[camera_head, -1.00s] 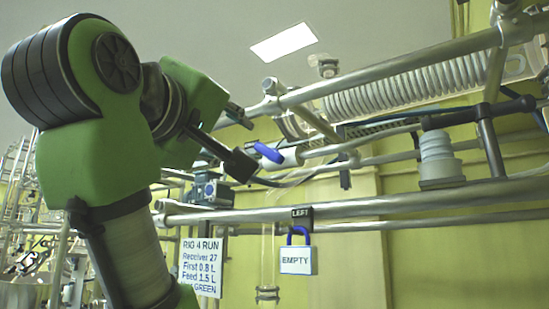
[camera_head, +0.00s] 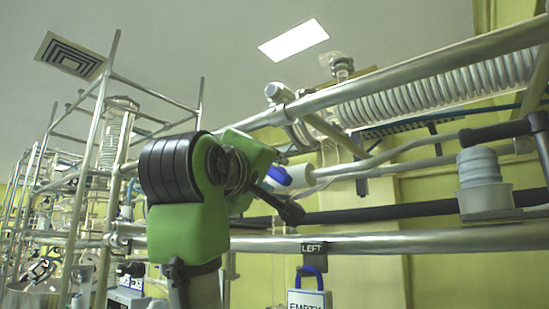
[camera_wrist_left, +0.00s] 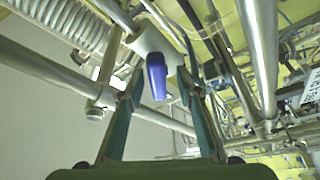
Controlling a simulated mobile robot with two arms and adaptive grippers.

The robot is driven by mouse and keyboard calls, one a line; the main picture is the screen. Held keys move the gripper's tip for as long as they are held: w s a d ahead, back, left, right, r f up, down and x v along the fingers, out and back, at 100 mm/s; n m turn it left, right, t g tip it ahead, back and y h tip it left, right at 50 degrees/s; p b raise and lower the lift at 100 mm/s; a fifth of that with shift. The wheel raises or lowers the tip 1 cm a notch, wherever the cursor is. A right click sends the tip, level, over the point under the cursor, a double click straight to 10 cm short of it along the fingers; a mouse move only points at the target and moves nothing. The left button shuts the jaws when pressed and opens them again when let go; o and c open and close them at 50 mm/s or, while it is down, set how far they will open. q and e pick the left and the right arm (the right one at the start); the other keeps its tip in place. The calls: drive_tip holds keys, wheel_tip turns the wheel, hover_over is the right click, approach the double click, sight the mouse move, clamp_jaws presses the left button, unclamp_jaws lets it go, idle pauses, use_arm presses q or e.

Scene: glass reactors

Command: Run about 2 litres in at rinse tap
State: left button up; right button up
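A tap with a blue handle (camera_head: 279,176) sits on a pale body and pipe behind the upper metal rail. I cannot tell from its look whether this is the rinse tap. My left gripper (camera_head: 286,186) is around the handle's place, with one dark finger below it. In the left wrist view the blue handle (camera_wrist_left: 156,76) shows between the tips of my left gripper (camera_wrist_left: 158,84). The fingers are apart, and I cannot tell whether they touch the handle. No liquid or level is visible. My right gripper is not in view.
Metal rails cross in front, the lower one (camera_head: 420,241) with a "LEFT" label (camera_head: 314,248). A blue-shackled "EMPTY" tag (camera_head: 309,299) hangs below, cut off. A coiled condenser (camera_head: 430,88) lies at upper right. A grey ribbed fitting (camera_head: 482,182) stands at right. Scaffolding with glassware (camera_head: 110,135) fills the left.

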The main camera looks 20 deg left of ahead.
use_arm(q)
drive_tip(key=shift+p+x, duration=0.4)
drive_tip(key=shift+x, duration=0.45)
drive_tip(key=shift+r, duration=0.15)
clamp_jaws()
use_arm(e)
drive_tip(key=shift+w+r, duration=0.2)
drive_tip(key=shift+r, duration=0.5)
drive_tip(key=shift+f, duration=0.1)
